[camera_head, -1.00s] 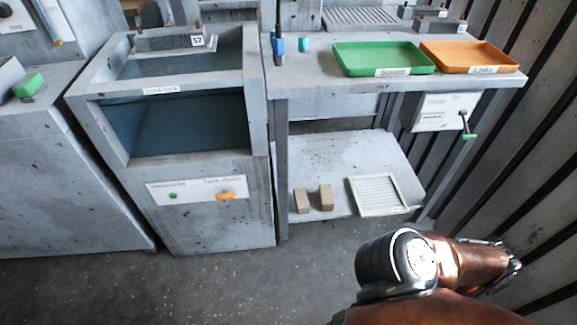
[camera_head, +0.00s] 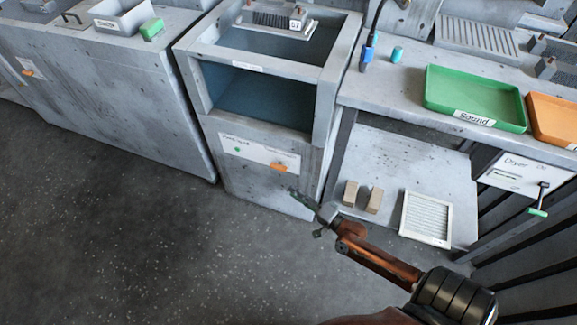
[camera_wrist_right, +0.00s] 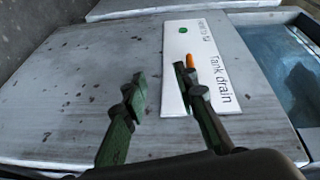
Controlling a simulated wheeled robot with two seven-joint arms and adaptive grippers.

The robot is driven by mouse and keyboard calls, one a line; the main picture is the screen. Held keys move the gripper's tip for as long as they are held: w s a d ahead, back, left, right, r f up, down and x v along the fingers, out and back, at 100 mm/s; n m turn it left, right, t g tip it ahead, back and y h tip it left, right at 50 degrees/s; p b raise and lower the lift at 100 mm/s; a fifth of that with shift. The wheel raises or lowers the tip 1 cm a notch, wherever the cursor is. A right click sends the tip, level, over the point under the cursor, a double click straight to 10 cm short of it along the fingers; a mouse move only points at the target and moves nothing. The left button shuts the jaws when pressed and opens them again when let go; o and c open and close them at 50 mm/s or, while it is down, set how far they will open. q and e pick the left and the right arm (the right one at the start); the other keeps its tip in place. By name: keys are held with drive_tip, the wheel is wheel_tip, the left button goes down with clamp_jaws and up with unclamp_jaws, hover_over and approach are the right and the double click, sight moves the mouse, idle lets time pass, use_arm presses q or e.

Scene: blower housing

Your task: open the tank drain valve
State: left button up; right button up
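The tank (camera_head: 205,92) stands left of centre in the head view, with blue-green water behind its front window. A white panel (camera_head: 245,150) on its lower front carries a green dot and the orange drain valve handle (camera_head: 279,167). My right gripper (camera_head: 300,198) is in front of the tank, just below the handle in the picture. In the right wrist view my right gripper (camera_wrist_right: 165,85) is open with nothing between its fingers. The orange handle (camera_wrist_right: 190,62) shows just beyond the right finger, which partly hides it, beside the words "Tank drain". My left gripper is not in view.
A workbench to the right holds a green tray (camera_head: 475,97) and an orange tray (camera_head: 552,120). Its lower shelf holds two brown blocks and a white filter (camera_head: 426,218). A grey cabinet (camera_head: 120,85) stands left. The floor in front is clear.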

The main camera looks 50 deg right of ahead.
drive_tip(key=m, duration=0.2)
approach(278, 166)
drive_tip(key=shift+w+a+f+t+h, duration=0.1)
drive_tip(key=shift+w+f+t+h, duration=0.15)
drive_tip(key=shift+w, duration=0.25)
drive_tip(key=shift+w+a+f+t+h, duration=0.1)
drive_tip(key=shift+w+f+t, duration=0.05)
drive_tip(key=shift+w+f, duration=0.35)
drive_tip(key=w+b, duration=0.1)
drive_tip(key=w, duration=0.6)
drive_tip(key=shift+w, duration=0.4)
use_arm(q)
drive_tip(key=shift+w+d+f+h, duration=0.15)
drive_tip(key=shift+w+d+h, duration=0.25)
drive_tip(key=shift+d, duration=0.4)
use_arm(e)
drive_tip(key=shift+r, duration=0.1)
clamp_jaws()
